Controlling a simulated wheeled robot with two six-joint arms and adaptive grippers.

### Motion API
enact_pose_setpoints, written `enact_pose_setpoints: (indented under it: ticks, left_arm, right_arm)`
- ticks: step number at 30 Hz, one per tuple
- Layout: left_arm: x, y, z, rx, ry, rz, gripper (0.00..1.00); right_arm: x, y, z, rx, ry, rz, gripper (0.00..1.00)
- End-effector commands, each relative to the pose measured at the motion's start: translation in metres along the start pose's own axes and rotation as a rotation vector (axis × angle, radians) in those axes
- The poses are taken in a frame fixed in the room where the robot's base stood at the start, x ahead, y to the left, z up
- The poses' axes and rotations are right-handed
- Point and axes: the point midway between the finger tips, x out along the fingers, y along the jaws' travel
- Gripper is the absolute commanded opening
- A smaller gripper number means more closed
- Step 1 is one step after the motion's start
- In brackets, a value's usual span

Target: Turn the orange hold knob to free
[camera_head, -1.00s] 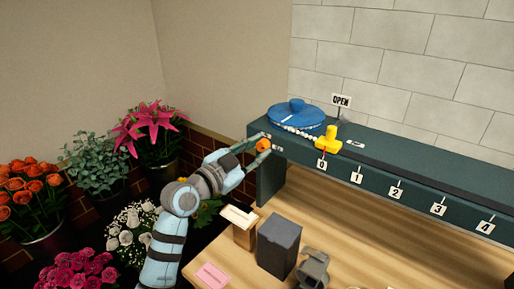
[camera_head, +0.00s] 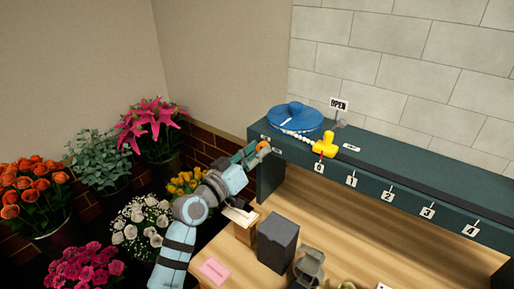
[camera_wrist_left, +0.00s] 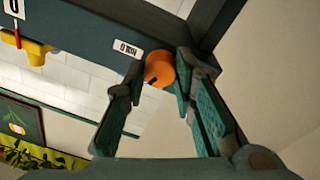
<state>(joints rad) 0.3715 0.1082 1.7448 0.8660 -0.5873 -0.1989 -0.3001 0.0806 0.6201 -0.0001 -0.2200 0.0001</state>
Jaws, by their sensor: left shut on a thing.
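The orange hold knob (camera_head: 263,146) sits on the front left end of the dark green shelf beam (camera_head: 400,195). My left gripper (camera_head: 258,150) is shut on it, with a finger on either side. In the left wrist view the knob (camera_wrist_left: 159,68) shows between the two fingertips, with a dark mark near its lower edge. A small white label (camera_wrist_left: 128,48) is on the beam beside it; its text is too small to read surely. My right gripper is not in view.
A blue disc (camera_head: 297,117) with a bead chain and a yellow piece (camera_head: 326,146) rest on the beam, near an OPEN sign (camera_head: 339,104). Below, a dark box (camera_head: 277,243) stands on the wooden table (camera_head: 350,240). Flower buckets crowd the left.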

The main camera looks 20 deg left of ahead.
Motion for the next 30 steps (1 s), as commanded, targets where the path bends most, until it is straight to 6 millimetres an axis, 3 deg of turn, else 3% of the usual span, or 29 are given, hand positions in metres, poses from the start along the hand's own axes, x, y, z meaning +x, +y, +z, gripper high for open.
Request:
enact_pose_setpoints:
  ticks: [15,30]
  left_arm:
    - [0.0,0.0,0.002,-0.33,0.014,-0.024,0.0]
    - [0.0,0.0,0.003,-0.378,0.017,-0.027,0.0]
  right_arm:
    - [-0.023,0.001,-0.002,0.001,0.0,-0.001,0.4]
    - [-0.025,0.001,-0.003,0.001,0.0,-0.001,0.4]
